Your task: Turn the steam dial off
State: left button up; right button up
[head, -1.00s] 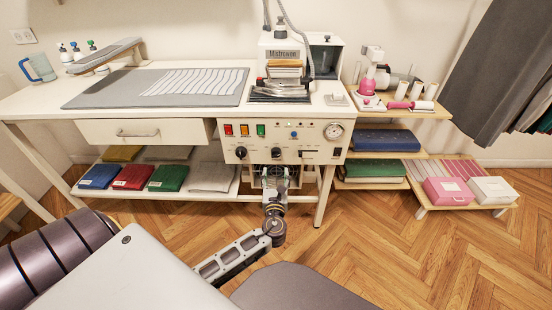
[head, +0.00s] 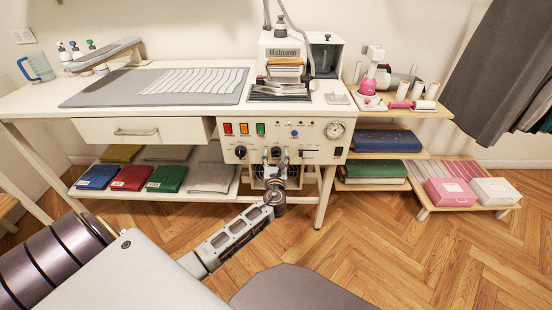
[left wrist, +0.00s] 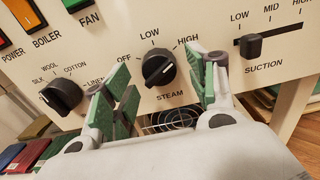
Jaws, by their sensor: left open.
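The steam dial (left wrist: 159,68) is a round black knob on the cream control panel (head: 322,155). It is marked OFF, LOW and HIGH, and I cannot surely tell which mark its pointer faces. In the head view the dial (head: 277,152) is just above my left gripper (head: 274,167). In the left wrist view my left gripper (left wrist: 166,84) is open. Its green-padded fingers stand left and right of the dial, with gaps on both sides; no contact shows. My right gripper is not in view.
A fabric dial (left wrist: 62,97) is left of the steam dial, and a suction slider (left wrist: 251,46) is right of it. Lit POWER, BOILER and FAN switches (head: 244,129) sit above. A shelf with folded cloths (head: 130,178) lies below. The wooden floor in front is clear.

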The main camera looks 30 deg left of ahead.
pick_arm(q)
jog(key=shift+w+a, duration=0.25)
jog(key=shift+w, duration=0.15)
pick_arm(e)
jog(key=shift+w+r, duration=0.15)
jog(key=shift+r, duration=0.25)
pick_arm(q)
jog(key=c, duration=1)
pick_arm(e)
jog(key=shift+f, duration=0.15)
